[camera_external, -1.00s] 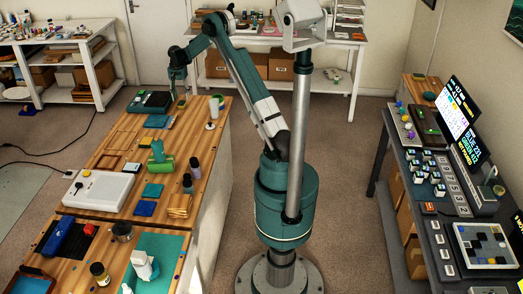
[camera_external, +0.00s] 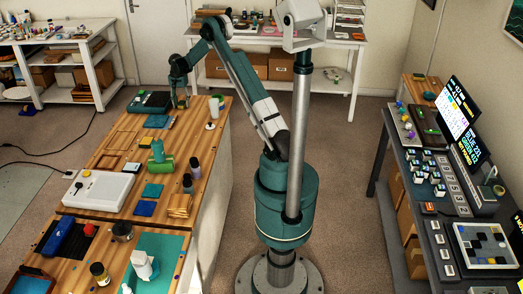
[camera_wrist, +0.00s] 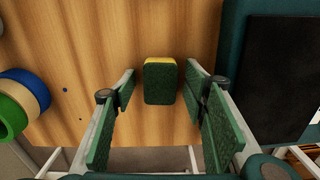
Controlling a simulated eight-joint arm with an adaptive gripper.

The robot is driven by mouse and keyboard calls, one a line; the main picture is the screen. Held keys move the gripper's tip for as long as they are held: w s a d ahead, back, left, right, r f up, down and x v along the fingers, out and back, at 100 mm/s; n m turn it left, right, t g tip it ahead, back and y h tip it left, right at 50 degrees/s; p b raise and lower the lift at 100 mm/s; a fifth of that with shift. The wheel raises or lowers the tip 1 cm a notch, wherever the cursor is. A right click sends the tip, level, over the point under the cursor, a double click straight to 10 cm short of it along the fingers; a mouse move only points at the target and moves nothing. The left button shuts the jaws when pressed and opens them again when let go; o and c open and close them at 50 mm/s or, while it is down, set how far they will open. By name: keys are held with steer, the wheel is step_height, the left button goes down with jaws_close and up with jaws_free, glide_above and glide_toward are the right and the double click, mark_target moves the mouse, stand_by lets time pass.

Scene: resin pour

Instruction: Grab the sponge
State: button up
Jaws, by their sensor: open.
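The sponge (camera_wrist: 160,83) lies on the wooden bench top in the wrist view, dark green on top with a yellow edge at its far side. My gripper (camera_wrist: 158,90) is open, with its green-padded fingers on either side of the sponge and a gap on both sides. In the external view my gripper (camera_external: 181,102) hangs low over the far end of the wooden bench (camera_external: 125,180). The sponge is hard to make out there, hidden at the fingers.
A dark box (camera_wrist: 280,75) stands close to the right of the fingers in the wrist view. Rolls of blue, cream and green tape (camera_wrist: 22,103) lie at the left. A white cup (camera_external: 211,125) stands near the bench's right edge. Bare wood surrounds the sponge.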

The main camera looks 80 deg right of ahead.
mark_target(181, 102)
steer(key=shift+c, duration=0.6)
steer(key=c, duration=0.6)
steer(key=shift+o, duration=0.2)
steer(key=shift+r, duration=5.05)
